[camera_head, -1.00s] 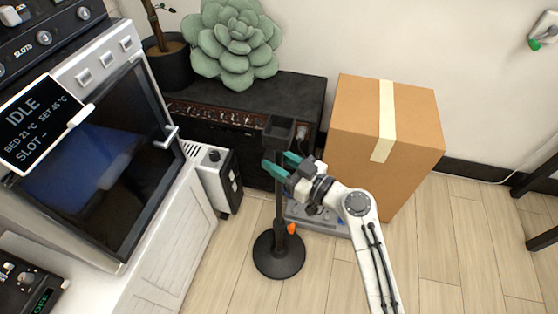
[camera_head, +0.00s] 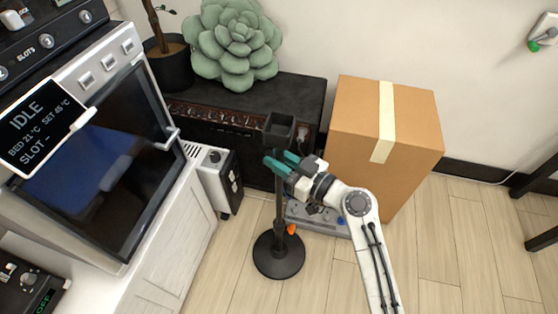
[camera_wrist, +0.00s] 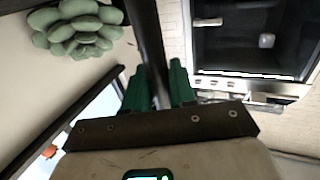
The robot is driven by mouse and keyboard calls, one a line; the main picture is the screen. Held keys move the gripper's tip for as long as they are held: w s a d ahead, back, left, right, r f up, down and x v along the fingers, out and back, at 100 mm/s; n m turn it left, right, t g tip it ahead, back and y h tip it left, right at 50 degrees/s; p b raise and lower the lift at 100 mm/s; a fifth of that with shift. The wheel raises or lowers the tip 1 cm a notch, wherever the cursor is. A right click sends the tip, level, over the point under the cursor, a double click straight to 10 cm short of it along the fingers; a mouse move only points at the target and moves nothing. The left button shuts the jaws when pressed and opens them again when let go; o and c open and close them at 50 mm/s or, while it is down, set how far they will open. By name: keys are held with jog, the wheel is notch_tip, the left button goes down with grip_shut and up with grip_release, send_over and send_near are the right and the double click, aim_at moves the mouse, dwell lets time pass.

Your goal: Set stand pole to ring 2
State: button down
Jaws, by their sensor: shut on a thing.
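The stand has a round black base (camera_head: 279,256) on the floor and an upright black pole (camera_head: 280,205). A dark square holder (camera_head: 279,128) tops the pole. A small orange part (camera_head: 292,229) sits low on the pole. My gripper (camera_head: 281,161) comes from the right and is shut on the pole just below the holder. In the wrist view the pole (camera_wrist: 149,45) runs between the two green fingers (camera_wrist: 158,88). Ring marks on the pole cannot be made out.
A cardboard box (camera_head: 400,125) stands right of the stand, and a black cabinet (camera_head: 315,95) with a green succulent (camera_head: 235,45) stands behind. A grey-white unit (camera_head: 217,185) and an oven-like machine (camera_head: 95,150) are left. A grey pedal-like box (camera_head: 320,220) lies behind the pole. Front floor is clear.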

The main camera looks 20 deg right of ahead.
notch_tip(320, 180, up, 19)
jog(key=p, duration=0.8)
jog(key=c, duration=1.3)
grip_release()
jog(key=shift+o, duration=1.2)
jog(key=shift+f, duration=0.1)
jog(key=shift+s, duration=0.1)
jog(key=b+v, duration=0.1)
jog(key=v, duration=0.9)
jog(key=shift+s+d, duration=0.2)
jog(key=shift+d, duration=0.1)
